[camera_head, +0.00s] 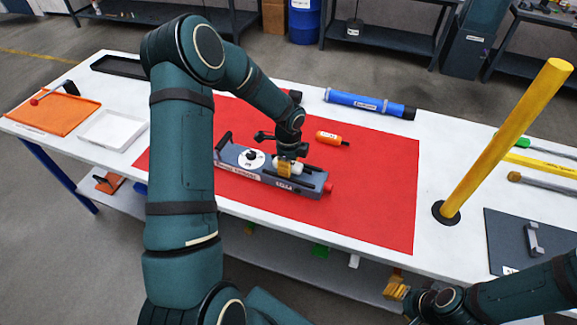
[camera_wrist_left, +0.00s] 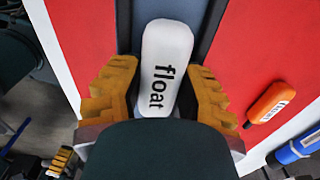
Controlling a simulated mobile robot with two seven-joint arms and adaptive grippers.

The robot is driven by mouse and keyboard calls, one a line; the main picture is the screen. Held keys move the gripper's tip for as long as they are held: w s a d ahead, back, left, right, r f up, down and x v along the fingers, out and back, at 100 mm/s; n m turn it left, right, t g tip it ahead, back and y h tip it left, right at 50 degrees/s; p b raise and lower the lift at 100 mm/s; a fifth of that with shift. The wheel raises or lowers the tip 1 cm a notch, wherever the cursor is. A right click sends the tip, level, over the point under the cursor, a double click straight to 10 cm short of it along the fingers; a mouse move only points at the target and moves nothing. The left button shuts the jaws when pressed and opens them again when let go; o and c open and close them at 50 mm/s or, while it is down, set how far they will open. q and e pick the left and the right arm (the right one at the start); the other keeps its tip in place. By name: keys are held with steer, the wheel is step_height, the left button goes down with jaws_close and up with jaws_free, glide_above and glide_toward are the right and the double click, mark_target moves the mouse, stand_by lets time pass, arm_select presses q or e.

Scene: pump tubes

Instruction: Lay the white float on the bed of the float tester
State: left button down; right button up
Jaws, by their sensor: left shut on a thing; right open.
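The float tester (camera_head: 240,168) is a long grey device lying on the red mat, with a white dial and a red end knob. My left gripper (camera_head: 285,168) is over its right half and shut on the white float (camera_wrist_left: 165,65). In the left wrist view the float, marked "float", lies lengthwise along the tester's grey channel (camera_wrist_left: 205,35), between the orange fingers of the left gripper (camera_wrist_left: 160,100). I cannot tell whether its underside touches the bed. My right gripper (camera_head: 397,290) is open and empty at the lower right, away from the tester.
A blue tube (camera_head: 368,104) lies at the back edge. A yellow post (camera_head: 505,140) stands at the right. White (camera_head: 112,130) and orange (camera_head: 50,115) trays are at the left.

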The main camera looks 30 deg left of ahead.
arm_select(q)
steer(key=shift+s+f, duration=0.15)
steer(key=shift+f, duration=0.1)
steer(key=shift+s+d+f+b, duration=0.1)
steer(key=shift+s+f+b, duration=0.3)
steer(key=shift+f, duration=0.25)
steer(key=c, duration=0.8)
jaws_free()
steer(key=shift+o, duration=0.6)
steer(key=shift+w+f, duration=0.1)
steer(key=shift+w, duration=0.05)
steer(key=shift+r, duration=0.3)
step_height(320, 180, up, 13)
steer(key=p, duration=0.2)
steer(key=shift+w, duration=0.4)
